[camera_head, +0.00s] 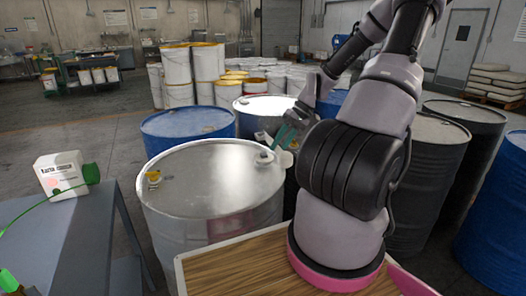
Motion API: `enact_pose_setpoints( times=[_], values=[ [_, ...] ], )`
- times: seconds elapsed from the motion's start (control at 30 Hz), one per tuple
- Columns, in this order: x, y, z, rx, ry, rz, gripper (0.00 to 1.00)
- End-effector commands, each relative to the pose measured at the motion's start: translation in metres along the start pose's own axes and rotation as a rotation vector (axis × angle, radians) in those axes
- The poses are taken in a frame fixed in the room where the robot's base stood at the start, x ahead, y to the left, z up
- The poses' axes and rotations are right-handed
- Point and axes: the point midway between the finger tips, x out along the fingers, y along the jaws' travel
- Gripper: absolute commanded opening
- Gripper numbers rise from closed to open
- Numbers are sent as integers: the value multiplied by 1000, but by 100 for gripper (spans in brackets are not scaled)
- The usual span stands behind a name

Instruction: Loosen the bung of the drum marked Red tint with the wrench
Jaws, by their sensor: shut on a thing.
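A bare silver drum (212,172) stands in front of me, its lid facing up. A reddish label shows on its side, too small to read, so I cannot confirm the Red tint marking. A pale bung (265,158) sits near the right rim of the lid, and a yellow cap (153,177) near the left rim. My gripper (286,136) is over the right rim, shut on what appears to be the wrench (263,138). The wrench's grey end is close above the pale bung. I cannot tell whether they touch; the gripper and arm hide the rest.
A blue drum (187,122) stands behind the silver one, with a white-topped drum (262,104) beside it. Dark drums (432,150) stand to the right. A grey table (75,225) at left bears a white box (60,176) and a green-capped item. White pails fill the background.

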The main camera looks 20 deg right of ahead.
Motion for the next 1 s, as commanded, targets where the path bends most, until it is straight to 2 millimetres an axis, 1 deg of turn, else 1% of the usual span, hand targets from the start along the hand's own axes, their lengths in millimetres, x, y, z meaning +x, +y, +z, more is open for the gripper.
enact_pose_setpoints(
  times=[0.07,0.17,0.5,0.63,0.8,1.0],
  values=[
    [-4,3,4,7,5,-3,0],
    [-1,6,6,8,6,-5,0],
    [26,24,4,7,6,-5,0],
    [34,28,4,7,5,-5,0],
    [38,31,4,6,7,-4,0],
    [38,32,4,7,7,-3,0]
  ],
)
